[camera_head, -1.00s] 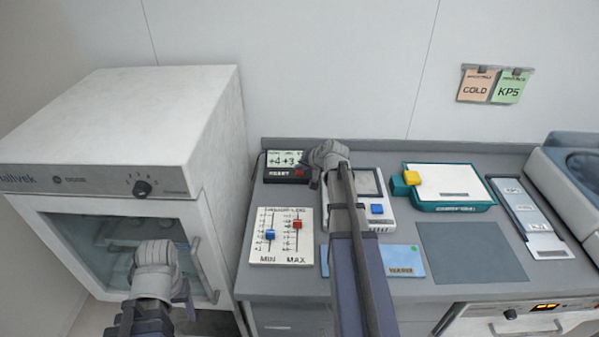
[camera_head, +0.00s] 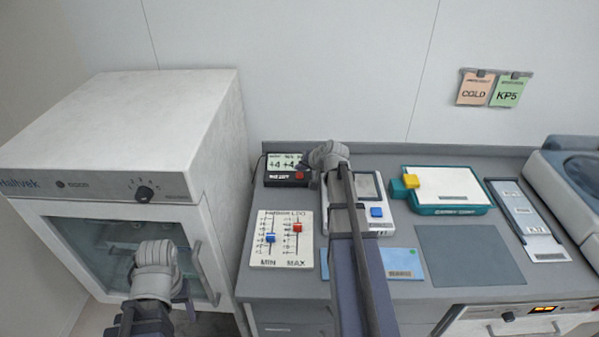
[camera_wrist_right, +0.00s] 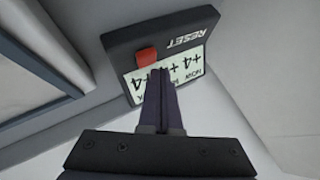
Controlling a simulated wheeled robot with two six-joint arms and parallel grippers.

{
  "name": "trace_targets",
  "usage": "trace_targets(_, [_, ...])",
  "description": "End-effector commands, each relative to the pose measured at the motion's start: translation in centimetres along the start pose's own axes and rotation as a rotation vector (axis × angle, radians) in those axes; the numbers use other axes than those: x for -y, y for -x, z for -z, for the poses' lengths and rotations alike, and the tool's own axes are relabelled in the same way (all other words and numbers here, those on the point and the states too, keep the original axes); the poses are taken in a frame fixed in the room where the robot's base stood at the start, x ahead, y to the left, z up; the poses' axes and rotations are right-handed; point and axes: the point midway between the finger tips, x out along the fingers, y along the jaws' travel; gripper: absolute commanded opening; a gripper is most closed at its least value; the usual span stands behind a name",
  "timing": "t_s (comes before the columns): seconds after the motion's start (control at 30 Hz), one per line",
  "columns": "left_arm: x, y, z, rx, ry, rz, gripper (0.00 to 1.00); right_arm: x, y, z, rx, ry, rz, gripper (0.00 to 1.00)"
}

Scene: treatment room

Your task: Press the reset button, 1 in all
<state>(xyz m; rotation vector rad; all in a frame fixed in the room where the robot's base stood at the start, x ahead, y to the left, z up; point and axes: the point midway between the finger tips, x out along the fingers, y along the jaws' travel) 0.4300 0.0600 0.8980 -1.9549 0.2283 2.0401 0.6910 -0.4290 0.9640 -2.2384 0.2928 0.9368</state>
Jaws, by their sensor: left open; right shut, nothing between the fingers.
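The reset button is a small red key (camera_head: 300,176) at the lower right of a black unit (camera_head: 273,179) with a pale display, at the back left of the counter. In the right wrist view the button (camera_wrist_right: 147,57) stands out from the unit's face beside the word RESET. My right gripper (camera_head: 321,160) is just right of the unit. Its shut, empty fingers (camera_wrist_right: 161,78) point at the unit, their tips overlapping the display just below the button; I cannot tell whether they touch. My left gripper (camera_head: 155,262) is open in front of the cabinet, its fingertips mostly hidden.
A white cabinet (camera_head: 140,110) with a glass door stands at left. A MIN/MAX slider panel (camera_head: 283,255) lies in front of the unit. A white device with a blue button (camera_head: 377,212) is partly behind my right arm. A grey mat (camera_head: 470,255) is bare.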

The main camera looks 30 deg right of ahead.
Motion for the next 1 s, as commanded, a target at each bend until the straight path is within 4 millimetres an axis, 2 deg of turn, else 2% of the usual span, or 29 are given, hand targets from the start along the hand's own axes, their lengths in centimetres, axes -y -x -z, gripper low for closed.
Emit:
trace_targets(0.47, [0.1,0.7,0.0,0.0,0.0,0.0,0.62,0.4,0.5,0.4,0.0,0.0,0.0,0.0])
trace_targets(1.0, [0.5,5.3,-0.3,0.0,0.0,0.0,0.62,2.7,3.7,2.7,0.0,0.0,0.0,0.0])
